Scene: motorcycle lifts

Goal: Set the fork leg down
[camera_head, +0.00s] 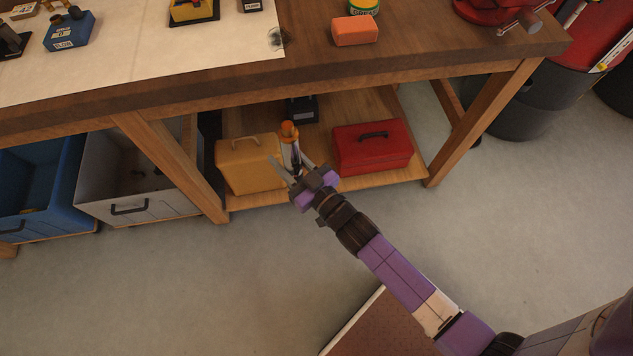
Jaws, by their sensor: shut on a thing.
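My gripper (291,168) reaches out over the lower shelf (355,183) of the wooden bench. It is shut on a slim dark piece with an orange top, which I take to be the fork leg (291,137). The piece points up and away from the fingers, slightly tilted. Its lower part is hidden between the fingers. I cannot tell whether it touches the shelf.
A yellow case (245,165) is left of my gripper and a red toolbox (372,147) right of it. A dark block (302,109) lies behind. The bench top (420,45) overhangs the shelf. Grey (130,165) and blue (40,190) bins stand left.

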